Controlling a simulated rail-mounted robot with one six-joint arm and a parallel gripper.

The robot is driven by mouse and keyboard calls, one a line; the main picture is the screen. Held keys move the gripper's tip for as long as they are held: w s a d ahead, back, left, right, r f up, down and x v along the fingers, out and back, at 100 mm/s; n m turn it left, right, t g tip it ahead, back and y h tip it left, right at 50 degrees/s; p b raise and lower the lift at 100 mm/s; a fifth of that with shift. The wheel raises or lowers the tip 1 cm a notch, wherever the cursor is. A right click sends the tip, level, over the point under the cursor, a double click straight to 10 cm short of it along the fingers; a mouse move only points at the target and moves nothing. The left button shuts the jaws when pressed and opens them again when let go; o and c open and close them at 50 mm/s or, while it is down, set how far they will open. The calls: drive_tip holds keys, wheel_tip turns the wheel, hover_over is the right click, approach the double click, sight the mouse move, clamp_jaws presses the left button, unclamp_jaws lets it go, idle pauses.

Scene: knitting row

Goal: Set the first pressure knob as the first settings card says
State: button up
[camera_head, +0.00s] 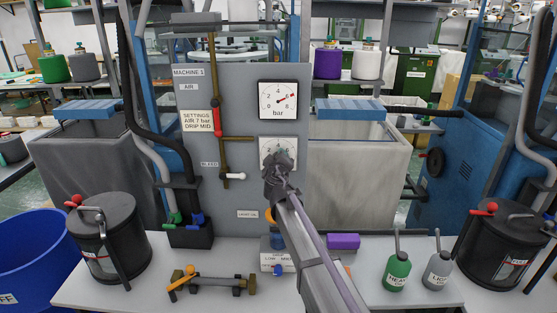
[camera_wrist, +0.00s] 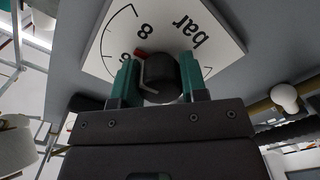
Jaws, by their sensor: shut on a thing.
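The first pressure knob (camera_wrist: 160,78) is dark and sits on a white square dial plate (camera_wrist: 195,28) marked "bar". My gripper (camera_wrist: 158,82) is shut on the knob, with one green fingertip on each side. A red mark on the knob's edge lies near the printed 6 and 8, which appear upside down in the wrist view. In the head view my gripper (camera_head: 279,160) hides most of the knob. The settings card (camera_head: 198,121) reads "AIR 7 bar, DRIP MID". Above the knob, the round gauge (camera_head: 278,99) has a red needle pointing to the upper right.
A red-handled valve (camera_head: 217,118) and a white-handled bleed valve (camera_head: 235,176) are left of the knob on the grey panel (camera_head: 245,75). A drip box (camera_head: 274,262), a purple block (camera_head: 343,241), oil cans and dark pots stand on the bench below.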

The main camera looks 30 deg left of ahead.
drive_tip(key=shift+m, duration=0.5)
drive_tip(key=o, duration=0.9)
drive_tip(key=v, duration=1)
drive_tip(key=shift+s+d, duration=0.15)
drive_tip(key=shift+s, duration=0.2)
